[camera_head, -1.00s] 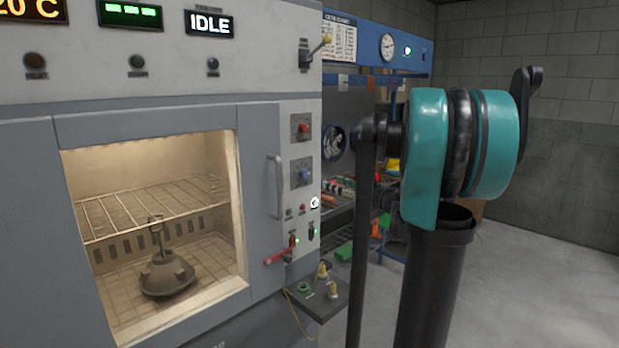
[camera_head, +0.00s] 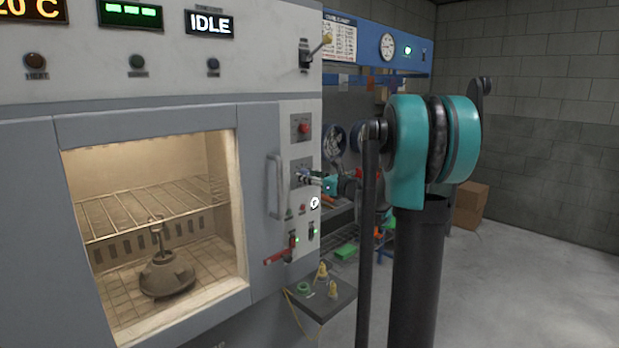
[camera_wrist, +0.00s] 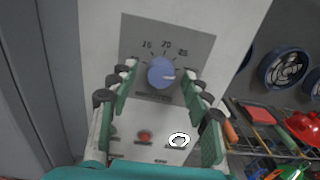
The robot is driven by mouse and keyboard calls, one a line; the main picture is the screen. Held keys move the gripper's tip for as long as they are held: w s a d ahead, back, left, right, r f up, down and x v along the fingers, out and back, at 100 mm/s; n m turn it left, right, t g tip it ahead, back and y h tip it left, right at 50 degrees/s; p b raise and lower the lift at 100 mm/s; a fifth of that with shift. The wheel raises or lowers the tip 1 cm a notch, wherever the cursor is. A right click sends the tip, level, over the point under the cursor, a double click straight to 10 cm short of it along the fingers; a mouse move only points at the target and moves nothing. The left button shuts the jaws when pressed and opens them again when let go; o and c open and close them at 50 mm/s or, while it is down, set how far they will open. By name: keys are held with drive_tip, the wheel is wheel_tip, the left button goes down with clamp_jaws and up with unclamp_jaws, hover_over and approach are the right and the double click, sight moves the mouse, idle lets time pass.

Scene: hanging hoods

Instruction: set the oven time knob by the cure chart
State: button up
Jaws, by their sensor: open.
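In the head view my gripper (camera_head: 312,177) is at the blue knob's plate on the oven's (camera_head: 283,227) side panel and mostly hides the knob. The cure chart (camera_head: 338,36) is a white sheet at the back, its text too small to read.
A red knob (camera_head: 303,128) sits above the time knob. A door handle (camera_head: 274,187) is to its left. A red lever (camera_head: 279,256) and small buttons are below. A small shelf (camera_head: 322,298) juts out at the bottom. A hood part (camera_head: 167,274) is inside the oven.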

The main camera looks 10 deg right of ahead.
clamp_jaws()
drive_tip(key=shift+n, duration=0.3)
drive_tip(key=shift+d+n, duration=0.1)
drive_tip(key=shift+n, duration=3.5)
unclamp_jaws()
